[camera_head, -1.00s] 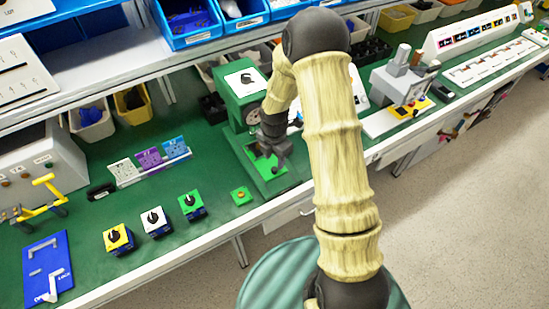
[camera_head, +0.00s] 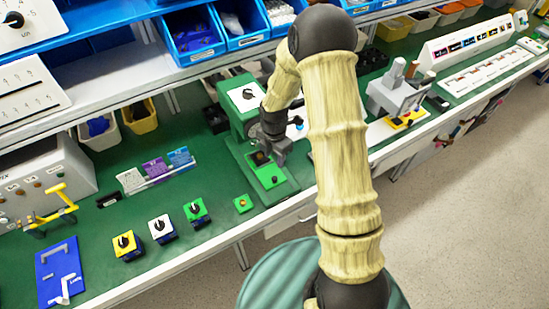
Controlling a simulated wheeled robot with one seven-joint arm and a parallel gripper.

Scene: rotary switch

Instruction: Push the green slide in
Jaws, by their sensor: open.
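A green machine (camera_head: 236,118) with a white dial plate on top stands on the green bench near the middle of the head view. A green slide-like tray (camera_head: 269,187) with a small dark knob on it extends from its foot toward the bench's front edge. My gripper (camera_head: 277,155) points down at the front of the machine, above the rear part of this tray. Its fingers are small and dark here, and they look open and empty. I cannot tell whether they touch the machine or the tray. My gripper and wrist hide part of the machine's front.
Yellow, white and green rotary switches (camera_head: 161,229) and a small green button block (camera_head: 242,204) stand to the left. A blue board (camera_head: 60,271) lies at the far left. A grey device (camera_head: 396,97) stands to the right. Blue bins (camera_head: 192,33) line the shelf behind.

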